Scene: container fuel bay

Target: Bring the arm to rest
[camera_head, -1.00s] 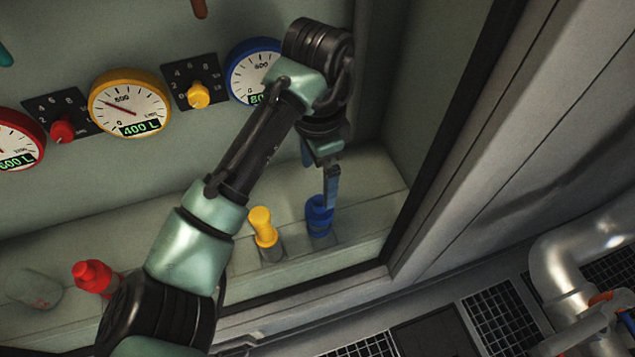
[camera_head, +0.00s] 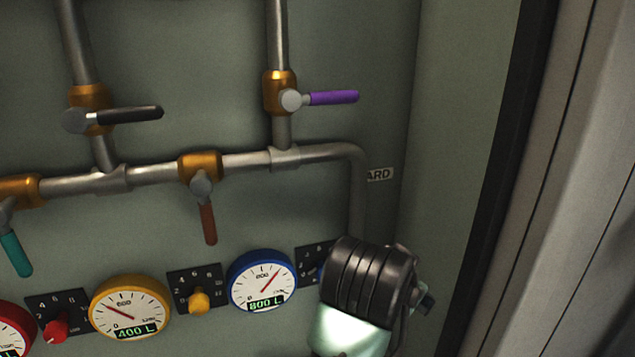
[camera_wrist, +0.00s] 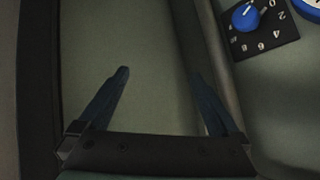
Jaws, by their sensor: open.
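In the wrist view my gripper (camera_wrist: 160,95) is open, with its two dark blue fingers apart and nothing between them. It faces a bare grey-green wall panel. In the head view my arm comes up from the bottom edge at the lower right, in front of the right end of the gauge row. Its dark joint hides part of the rightmost dial plate (camera_head: 313,262). The gripper fingers cannot be made out in the head view.
Gauges in yellow (camera_head: 130,308) and blue (camera_head: 262,281) line the wall. Above them run pipes with a purple valve handle (camera_head: 333,97), a black one (camera_head: 135,115), a red-brown one (camera_head: 208,223) and a teal one (camera_head: 15,253). A blue knob (camera_wrist: 245,17) shows near the gripper. The bay's side wall (camera_head: 460,150) stands right.

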